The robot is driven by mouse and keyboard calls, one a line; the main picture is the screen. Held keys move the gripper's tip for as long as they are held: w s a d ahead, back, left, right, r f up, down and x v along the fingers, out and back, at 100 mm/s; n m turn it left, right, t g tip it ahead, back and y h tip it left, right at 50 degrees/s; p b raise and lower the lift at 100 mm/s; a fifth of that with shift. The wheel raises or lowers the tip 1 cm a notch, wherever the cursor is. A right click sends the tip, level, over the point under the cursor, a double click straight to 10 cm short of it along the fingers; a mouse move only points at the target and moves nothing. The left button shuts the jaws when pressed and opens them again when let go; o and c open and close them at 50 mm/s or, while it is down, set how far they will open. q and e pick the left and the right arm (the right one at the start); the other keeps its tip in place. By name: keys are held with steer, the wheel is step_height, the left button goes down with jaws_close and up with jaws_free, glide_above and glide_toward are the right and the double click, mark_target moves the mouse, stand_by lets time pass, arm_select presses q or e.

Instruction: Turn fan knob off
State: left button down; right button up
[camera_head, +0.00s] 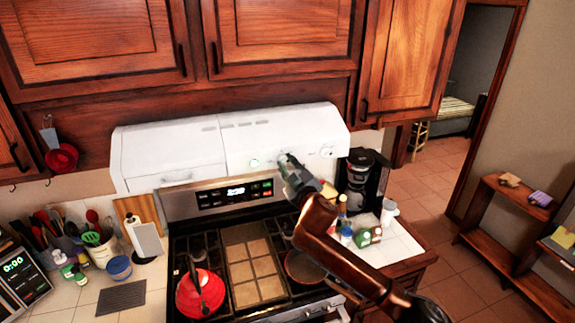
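The white range hood (170,152) hangs under the wooden cabinets, above the stove. My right gripper (284,160) is at the hood's front face between these two. Its fingertips overlap a spot where another knob may sit, mostly hidden. I cannot tell whether the fingers touch or grip it, or whether they are open or shut. My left gripper is out of view.
Below are the stove (212,240) with a red pan (201,293) and a dark pan (304,266). A coffee maker (361,180) and small bottles stand at right. Utensils (60,225) crowd the left counter. Upper cabinets (285,40) overhang the hood.

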jaws_close()
steer(key=shift+n, duration=0.4)
steer(key=n+p, duration=0.2)
steer(key=n, duration=0.2)
steer(key=shift+a+n, duration=0.1)
steer(key=shift+n, duration=0.2)
steer(key=shift+a+f+n+p, duration=0.15)
steer(key=shift+n+p, duration=0.8)
steer(key=shift+n, duration=1.25)
steer(key=shift+s, duration=0.1)
steer(key=o, duration=0.6)
jaws_free()
